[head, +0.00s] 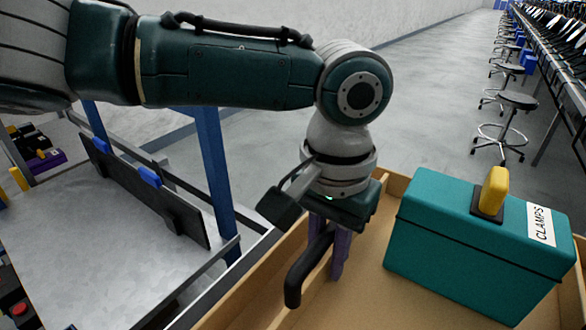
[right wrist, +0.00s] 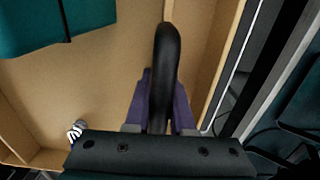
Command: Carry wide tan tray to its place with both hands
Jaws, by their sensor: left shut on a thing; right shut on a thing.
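The wide tan tray (head: 277,287) fills the lower right of the head view and has a black handle (head: 303,277) near its left side. My left gripper (head: 338,265) points down with its purple fingers shut on this handle. A teal box (head: 480,248) marked CLAMPS, with a yellow-topped catch, sits inside the tray. In the right wrist view my right gripper (right wrist: 160,112) is shut on another black handle (right wrist: 165,65) of the tan tray (right wrist: 105,90). My right gripper is out of the head view. I cannot tell whether the tray rests on anything.
A grey-topped bench (head: 95,240) with blue posts and a dark panel (head: 140,190) stands at the left, close to the tray. Several black stools (head: 515,102) line a long bench at the far right. Grey floor (head: 420,110) is open beyond the tray. A small silver object (right wrist: 76,130) lies in the tray.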

